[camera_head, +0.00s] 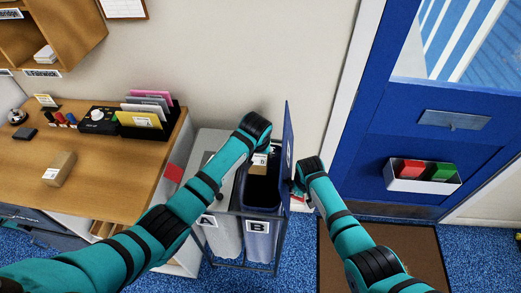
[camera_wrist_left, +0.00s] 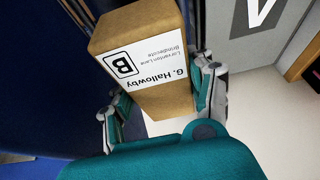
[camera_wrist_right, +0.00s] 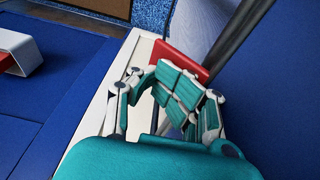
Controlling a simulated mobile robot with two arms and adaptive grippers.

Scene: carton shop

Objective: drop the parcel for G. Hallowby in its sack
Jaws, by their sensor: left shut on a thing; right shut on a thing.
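My left gripper (camera_head: 262,150) is shut on a brown box parcel (camera_wrist_left: 150,90) whose label reads G. Hallowby with a large B. In the head view the parcel (camera_head: 260,159) shows small, over the back part of the open mouth of the dark blue sack B (camera_head: 258,243). A raised blue lid (camera_head: 288,140) stands upright along the sack's right side. My right gripper (camera_head: 297,186) is at this lid's right side. In the right wrist view its fingers (camera_wrist_right: 178,95) are shut at a red tab (camera_wrist_right: 182,60) by the blue panel; the exact grip is partly hidden.
A grey sack A (camera_head: 222,238) stands left of sack B in the same frame. A wooden desk (camera_head: 110,170) at left holds another parcel (camera_head: 59,169) and an envelope rack (camera_head: 150,120). A blue door (camera_head: 395,150) with a white bin (camera_head: 422,183) is at right.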

